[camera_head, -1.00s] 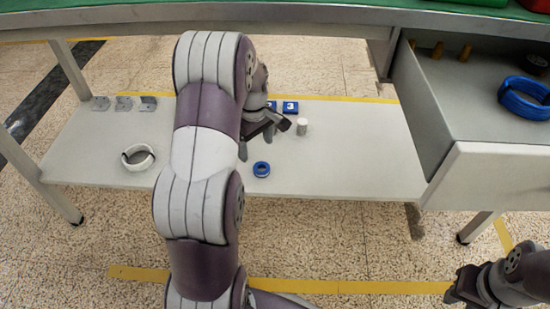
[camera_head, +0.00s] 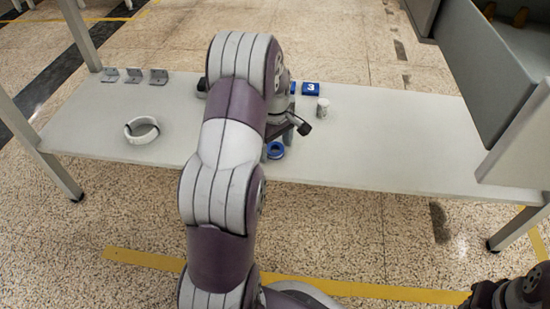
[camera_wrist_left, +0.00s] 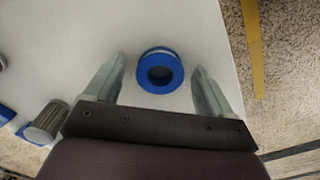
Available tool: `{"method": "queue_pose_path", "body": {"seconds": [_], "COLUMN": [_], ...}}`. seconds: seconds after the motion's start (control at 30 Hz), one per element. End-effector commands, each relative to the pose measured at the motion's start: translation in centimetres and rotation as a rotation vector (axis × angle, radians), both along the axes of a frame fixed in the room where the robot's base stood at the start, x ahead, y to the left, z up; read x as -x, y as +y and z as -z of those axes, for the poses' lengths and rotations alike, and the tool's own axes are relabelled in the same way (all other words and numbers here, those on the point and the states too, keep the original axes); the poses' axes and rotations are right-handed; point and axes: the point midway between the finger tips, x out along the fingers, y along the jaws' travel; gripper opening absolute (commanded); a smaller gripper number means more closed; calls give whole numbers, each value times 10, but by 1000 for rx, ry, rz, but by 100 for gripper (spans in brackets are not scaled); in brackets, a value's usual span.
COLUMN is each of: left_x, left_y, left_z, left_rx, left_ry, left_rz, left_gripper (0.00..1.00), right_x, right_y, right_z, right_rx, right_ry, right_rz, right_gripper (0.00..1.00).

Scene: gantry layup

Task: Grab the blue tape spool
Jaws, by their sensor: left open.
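The blue tape spool (camera_head: 275,151) lies flat on the grey lower shelf (camera_head: 380,150), partly hidden by my left gripper in the head view. In the left wrist view the spool (camera_wrist_left: 160,86) is a blue ring with a dark hole, between and slightly beyond the open fingers. My left gripper (camera_wrist_left: 158,68) is open and empty, with shelf showing between each finger and the spool. In the head view my left gripper (camera_head: 277,142) is over the spool, mostly behind my arm. My right gripper (camera_head: 490,297) is at the bottom right corner, cut off; its jaws are unclear.
A white ring roll (camera_head: 141,139) and several grey brackets (camera_head: 134,76) lie on the shelf's left part. A small pale cylinder (camera_head: 322,108) and a blue block marked 3 (camera_head: 311,88) stand close behind the spool. An open drawer (camera_head: 490,85) overhangs the right side.

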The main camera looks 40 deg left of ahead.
Motion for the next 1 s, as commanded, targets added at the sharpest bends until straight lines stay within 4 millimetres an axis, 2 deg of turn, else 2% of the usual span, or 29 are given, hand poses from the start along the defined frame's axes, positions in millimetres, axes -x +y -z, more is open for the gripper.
{"method": "queue_pose_path", "body": {"seconds": [0.1, 0.17, 0.2, 0.3, 0.53, 0.67, 0.77, 0.9, 1.0], "left_x": [0, 0, 0, 0, 0, 0, 0, 0, -8], "left_y": [0, 0, 0, 0, 0, 0, 0, 0, -22], "left_z": [-3, -3, -3, -3, -3, -12, -26, -57, -66], "left_rx": [0, 0, 0, 0, 0, 0, 0, 0, 1], "left_ry": [0, 0, 0, 1, 0, 0, -1, -1, 0], "left_rz": [0, 0, 0, 0, 0, 0, 0, 0, 5], "left_gripper": [84, 65, 52, 25, 24, 24, 24, 24, 24], "right_x": [0, 0, 0, 0, 0, 0, 0, 0, 0], "right_y": [0, 0, 0, 0, 0, 0, 0, 0, 0], "right_z": [-3, -3, -3, -3, -3, -11, -26, -55, -67], "right_rx": [0, 0, 0, 0, 0, 0, 0, 0, 0], "right_ry": [-1, -1, -1, -1, -1, -1, -1, -1, -1], "right_rz": [0, 0, 0, 0, 0, 0, 0, 0, 0], "right_gripper": [35, 35, 35, 35, 35, 35, 35, 35, 35]}}
